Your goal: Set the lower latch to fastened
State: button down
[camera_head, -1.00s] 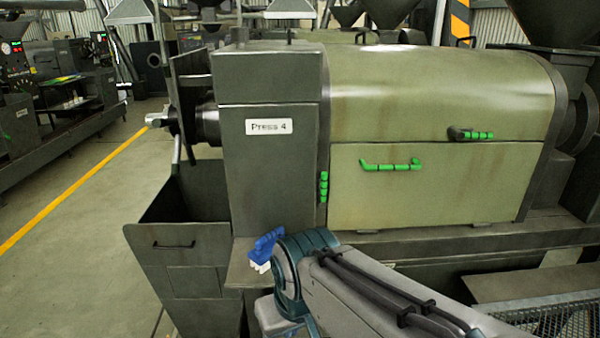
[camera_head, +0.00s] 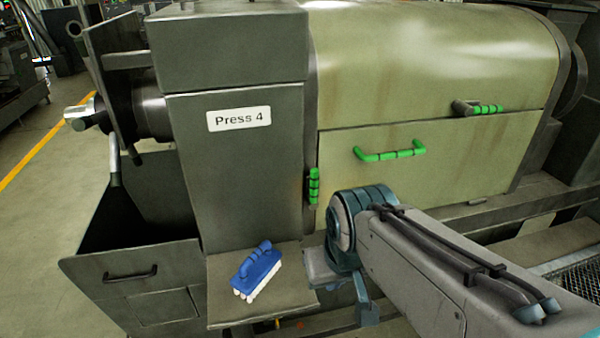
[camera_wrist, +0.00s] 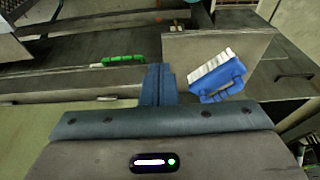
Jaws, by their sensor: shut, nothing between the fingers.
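Press 4 (camera_head: 238,119) has a pale green lower door (camera_head: 440,165) with a green U-shaped handle (camera_head: 390,152). A short green-gripped latch (camera_head: 314,186) stands upright at the door's left edge, the lower of two latch-like grips. The other green grip (camera_head: 480,108) lies horizontally at the upper right, by the door seam. I cannot tell whether the lower latch is fastened. In the wrist view, my gripper (camera_wrist: 159,74) is shut and empty, its blue fingers together. A green grip (camera_wrist: 124,59) shows left of the fingers, apart from them.
A blue brush with white bristles (camera_head: 257,270) lies on a small ledge (camera_head: 222,308) below the press's left block; it also shows in the wrist view (camera_wrist: 219,78). A dark bin (camera_head: 130,275) stands at the left. A metal grating (camera_head: 580,268) is at the right.

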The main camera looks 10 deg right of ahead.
aim_at(312, 184)
jog(key=w+a+r+t+h+b, duration=0.1)
jog(key=w+a+r+h, duration=0.1)
jog(key=w+a+r, duration=0.2)
jog(key=w+a+r+n+t+h+b, duration=0.1)
jog(key=w+a+r, duration=0.3)
jog(key=w+r, duration=0.4)
jog(key=w+h+b, duration=0.1)
jog(key=w, duration=0.3)
jog(key=shift+w+r+h+b, duration=0.3)
jog(key=shift+h, duration=0.1)
jog(key=w+d+f+p, duration=0.1)
jog(key=d+f, duration=0.1)
jog(key=w+d+f, duration=0.2)
jog(key=d+f, duration=0.1)
jog(key=w+d+f+p, duration=0.1)
jog(key=w+d+f, duration=0.1)
jog(key=d+f, duration=0.1)
jog(key=shift+w+p, duration=0.2)
jog(key=shift+p, duration=0.15)
